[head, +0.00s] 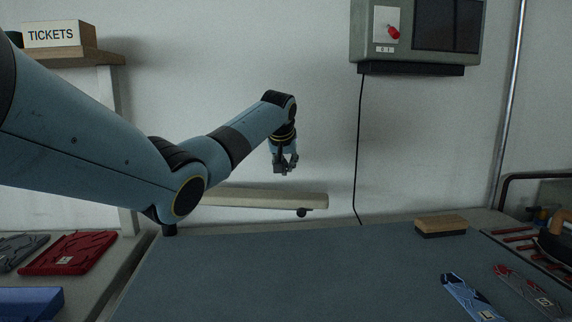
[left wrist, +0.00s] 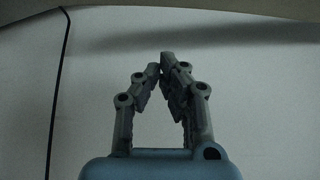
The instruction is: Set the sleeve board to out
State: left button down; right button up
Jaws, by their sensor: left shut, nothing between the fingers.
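The sleeve board (head: 262,199) is a long cream board that stands out level along the back wall, above the back edge of the table. A small dark knob (head: 302,212) hangs under its right end. Its left part is hidden behind my left arm. My left gripper (head: 286,172) points down just above the board in the picture, apart from it as far as I can tell. The gripper is shut and empty. In the left wrist view its fingertips (left wrist: 165,65) meet, and a pale band, probably the board (left wrist: 200,8), crosses the top. My right gripper is not in view.
The blue-grey table top (head: 270,270) is mostly clear. A wooden brush (head: 441,226) lies at its back right, with blue and red patterned pieces nearer. A wall box (head: 418,30) with a red switch hangs above; its black cord (head: 358,140) runs down right of the gripper.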

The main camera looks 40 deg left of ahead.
pick_arm(q)
jog(key=shift+s+d+f+p, duration=0.1)
jog(key=shift+f+p, duration=0.2)
jog(key=shift+f, duration=0.85)
jog(key=shift+s+d+f+p, duration=0.1)
jog(key=shift+f+p, duration=0.2)
jog(key=shift+f, duration=0.8)
